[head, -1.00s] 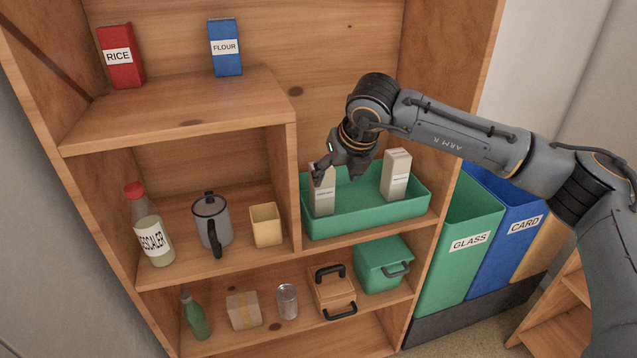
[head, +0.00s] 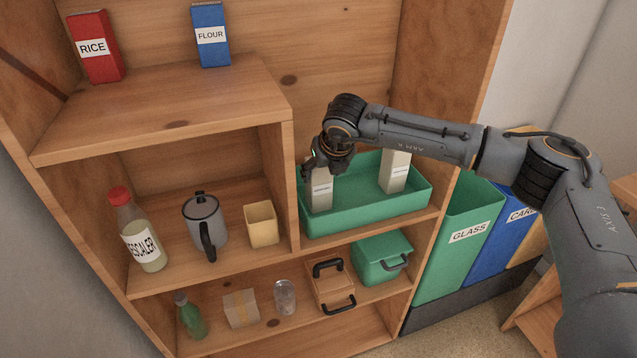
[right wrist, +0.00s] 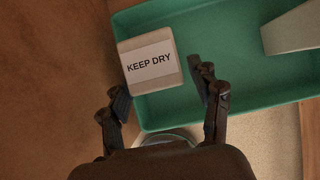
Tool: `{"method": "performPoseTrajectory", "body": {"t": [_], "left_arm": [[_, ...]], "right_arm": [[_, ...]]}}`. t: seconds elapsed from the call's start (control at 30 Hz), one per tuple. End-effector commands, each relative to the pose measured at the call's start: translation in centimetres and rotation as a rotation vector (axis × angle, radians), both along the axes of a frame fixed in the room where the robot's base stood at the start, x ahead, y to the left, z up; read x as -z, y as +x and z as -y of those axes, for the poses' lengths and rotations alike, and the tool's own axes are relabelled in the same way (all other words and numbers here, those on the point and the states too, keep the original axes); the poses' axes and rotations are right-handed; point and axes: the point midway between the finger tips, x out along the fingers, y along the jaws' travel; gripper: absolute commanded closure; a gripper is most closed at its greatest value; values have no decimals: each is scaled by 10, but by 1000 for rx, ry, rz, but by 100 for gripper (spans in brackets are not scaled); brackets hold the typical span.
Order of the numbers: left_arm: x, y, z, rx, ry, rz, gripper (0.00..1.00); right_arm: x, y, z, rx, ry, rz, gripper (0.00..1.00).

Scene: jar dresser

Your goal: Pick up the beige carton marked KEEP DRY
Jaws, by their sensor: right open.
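The beige carton marked KEEP DRY (head: 320,196) stands at the left end of a green tray (head: 385,213) on the middle shelf. In the right wrist view the carton (right wrist: 151,62) shows its label clearly. My right gripper (head: 314,166) is at the carton's upper part in the head view. In the right wrist view its two fingers (right wrist: 165,93) are spread and empty, with the carton just ahead of the gap between them. I cannot tell whether a finger touches it. My left gripper is not in view.
A second beige carton (head: 396,172) stands at the tray's right end. A wooden divider (head: 285,190) rises close left of the tray. A yellow cup (head: 262,224) and grey pot (head: 204,220) stand beyond it. The tray's middle is clear.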

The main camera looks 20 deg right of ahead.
Motion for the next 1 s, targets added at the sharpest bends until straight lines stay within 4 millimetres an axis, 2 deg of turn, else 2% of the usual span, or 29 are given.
{"method": "performPoseTrajectory", "body": {"t": [0.23,0.37,0.57,0.6,0.67,0.87,1.0], "left_arm": [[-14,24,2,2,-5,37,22],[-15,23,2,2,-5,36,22],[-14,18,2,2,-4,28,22],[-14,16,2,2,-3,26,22],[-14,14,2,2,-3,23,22],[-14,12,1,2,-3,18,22],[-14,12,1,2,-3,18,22]], "right_arm": [[32,17,-3,1,-2,-3,37],[41,22,-3,1,0,-1,37],[43,23,-3,0,0,-1,37],[43,23,-3,0,0,-1,39],[42,23,-3,0,0,-1,51],[42,22,-3,0,0,-1,92],[41,23,-3,0,0,2,92]]}}
